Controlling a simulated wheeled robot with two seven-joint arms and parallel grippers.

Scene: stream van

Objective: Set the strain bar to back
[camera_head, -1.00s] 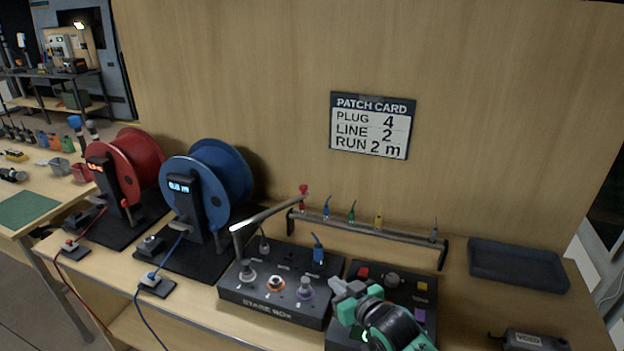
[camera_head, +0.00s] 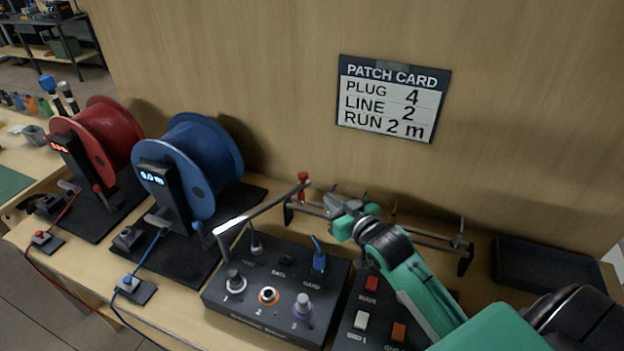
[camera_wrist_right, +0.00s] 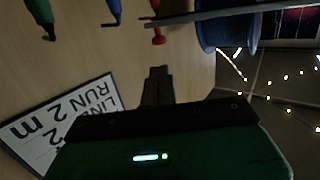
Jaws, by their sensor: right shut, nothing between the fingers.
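The strain bar looks to be the grey bar (camera_head: 262,208) that slants over the stage box (camera_head: 262,315). Its pale near end is at the box's left side. Its far end, at the upper right, has a red knob (camera_head: 303,177). My right gripper (camera_head: 335,203) is shut and empty, a little right of the red knob and in front of the plug rack. In the right wrist view its closed fingers (camera_wrist_right: 157,85) point toward a red piece (camera_wrist_right: 158,35) beside a grey bar, with a gap between. My left gripper is out of view.
Blue reel (camera_head: 198,165) and red reel (camera_head: 105,145) stand to the left. The rack (camera_head: 435,243) with hanging plugs is partly hidden behind my right arm. A button box (camera_head: 350,335) lies under that arm. A dark tray (camera_head: 550,270) sits at the right, below the wall with the patch card (camera_head: 392,98).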

